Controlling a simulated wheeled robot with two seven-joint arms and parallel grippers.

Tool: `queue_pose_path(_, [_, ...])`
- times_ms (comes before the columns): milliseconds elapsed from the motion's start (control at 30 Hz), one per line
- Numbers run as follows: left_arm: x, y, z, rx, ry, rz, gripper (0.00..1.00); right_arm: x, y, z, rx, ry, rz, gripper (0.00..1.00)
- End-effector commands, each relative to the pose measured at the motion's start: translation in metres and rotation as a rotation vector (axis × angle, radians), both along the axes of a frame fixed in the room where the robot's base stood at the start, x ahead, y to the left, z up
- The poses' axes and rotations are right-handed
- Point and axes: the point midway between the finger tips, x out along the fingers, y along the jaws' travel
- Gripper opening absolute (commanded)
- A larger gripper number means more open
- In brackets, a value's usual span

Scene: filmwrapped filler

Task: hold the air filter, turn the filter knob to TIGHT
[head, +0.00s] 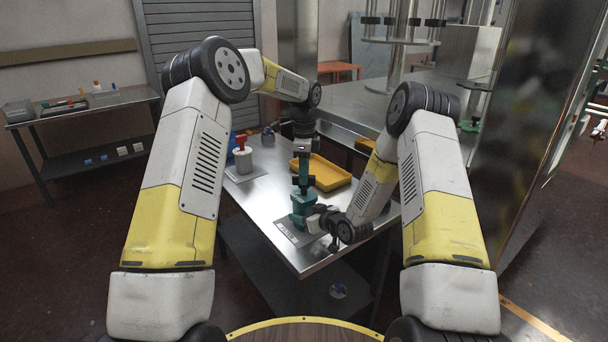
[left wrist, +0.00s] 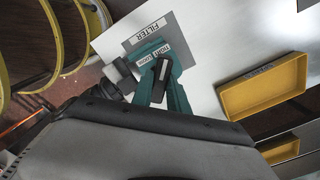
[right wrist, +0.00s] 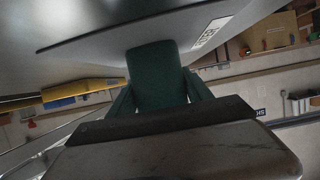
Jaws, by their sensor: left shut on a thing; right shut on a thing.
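Small TIGHT and LOOSE labels (left wrist: 153,53) lie beside the knob; I cannot read surely which the pointer faces. My right gripper (head: 314,215) comes in low from the right. In the right wrist view its fingers are shut around the green filter body (right wrist: 155,75).
A yellow tray (head: 325,184) lies behind the filter on the table (head: 262,206). A white canister with a red top (head: 242,158) stands at the back left. A side table (head: 85,108) with small items is at the far left. Table surface left of the filter is clear.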

Motion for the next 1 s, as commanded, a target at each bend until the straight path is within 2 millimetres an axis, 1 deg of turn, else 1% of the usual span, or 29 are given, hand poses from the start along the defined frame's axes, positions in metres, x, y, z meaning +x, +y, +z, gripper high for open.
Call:
queue_pose_path(267, [0.0009,0.0011,0.0009,0.001,-0.003,-0.052,0.00,0.0000,-0.0007,-0.0003,0.000,0.000,-0.001,0.04])
queue_pose_path(667, [0.0011,0.0013,0.0009,0.002,-0.003,-0.055,0.00,-0.0002,-0.0007,-0.0003,-0.001,0.001,-0.001,0.04])
queue_pose_path(700, [0.0011,0.0013,0.0009,0.002,-0.003,-0.055,0.27,-0.0002,-0.0007,-0.0003,-0.001,0.001,-0.001,0.04])
queue_pose_path(767, [0.0008,0.0011,0.0008,0.001,-0.002,-0.055,0.39,-0.0002,-0.0007,-0.0003,-0.001,0.001,-0.001,0.04])
queue_pose_path(800, [0.0008,0.0010,0.0007,0.001,-0.002,-0.055,0.42,-0.0002,-0.0007,-0.0003,-0.001,0.001,-0.001,0.04])
queue_pose_path(1000, [0.0005,0.0005,0.0003,0.001,-0.001,-0.055,0.42,-0.0002,-0.0005,-0.0003,-0.001,0.001,0.000,0.04])
